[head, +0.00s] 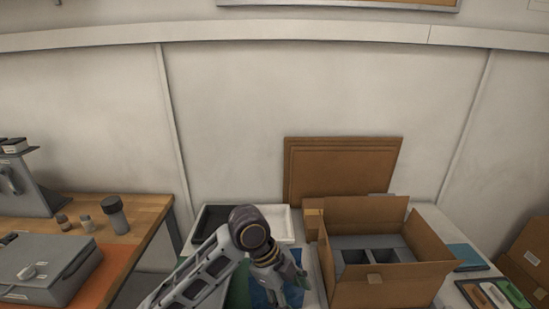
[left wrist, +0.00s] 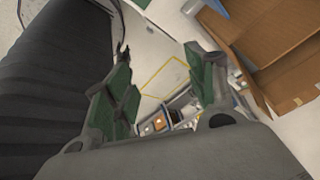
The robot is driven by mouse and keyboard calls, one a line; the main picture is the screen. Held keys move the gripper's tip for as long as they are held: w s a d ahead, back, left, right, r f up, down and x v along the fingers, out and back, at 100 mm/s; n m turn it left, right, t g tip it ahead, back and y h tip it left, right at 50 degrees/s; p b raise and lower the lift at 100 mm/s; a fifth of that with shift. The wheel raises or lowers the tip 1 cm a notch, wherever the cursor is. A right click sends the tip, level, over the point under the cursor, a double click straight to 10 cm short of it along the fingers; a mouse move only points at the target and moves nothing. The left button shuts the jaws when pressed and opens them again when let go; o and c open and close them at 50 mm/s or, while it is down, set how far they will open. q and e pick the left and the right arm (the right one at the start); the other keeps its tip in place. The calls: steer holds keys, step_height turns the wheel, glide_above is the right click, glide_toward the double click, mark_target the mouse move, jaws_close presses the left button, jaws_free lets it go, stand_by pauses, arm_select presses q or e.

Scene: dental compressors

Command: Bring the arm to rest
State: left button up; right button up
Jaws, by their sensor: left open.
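My left arm reaches in from the bottom of the head view and bends in front of the white table (head: 312,290). Its forearm points down beside the open cardboard box (head: 375,291). The fingertips are not clear in the head view. In the left wrist view my left gripper (left wrist: 158,52) has its two green-padded fingers spread wide, with nothing between them. Beyond the fingers lie pale floor and a yellow outline. My right gripper is in neither view.
The open box has grey compartments inside. A white tray (head: 283,226) with a black part lies behind my arm. A brown board (head: 341,170) leans on the wall. A wooden bench (head: 150,208) with a grey case (head: 45,268) stands left. Part of a cardboard box (left wrist: 275,50) shows close to my left gripper.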

arm_select(q)
steer(key=s+a+f+n+t+y, duration=0.25)
steer(key=a+f+n, duration=0.25)
steer(key=a+n, duration=0.35)
steer(key=s+a+f+n+t+y, duration=0.1)
steer(key=s+a+f+n, duration=0.3)
steer(key=a+f+n, duration=0.4)
steer(key=s+a+f+n+t+y, duration=0.1)
steer(key=s+a+f+n, duration=0.2)
steer(key=a+n, duration=0.5)
step_height(320, 180, down, 33)
steer(key=s+a+m+g, duration=0.1)
steer(key=s+a+m, duration=0.1)
steer(key=s, duration=0.1)
steer(key=s+a+f, duration=0.2)
steer(key=s+f, duration=0.7)
steer(key=s, duration=0.2)
steer(key=s+a+f+g, duration=0.1)
steer(key=s+a+f, duration=0.1)
steer(key=s+f, duration=0.8)
steer(key=shift+s+f, duration=0.15)
steer(key=shift+s, duration=0.3)
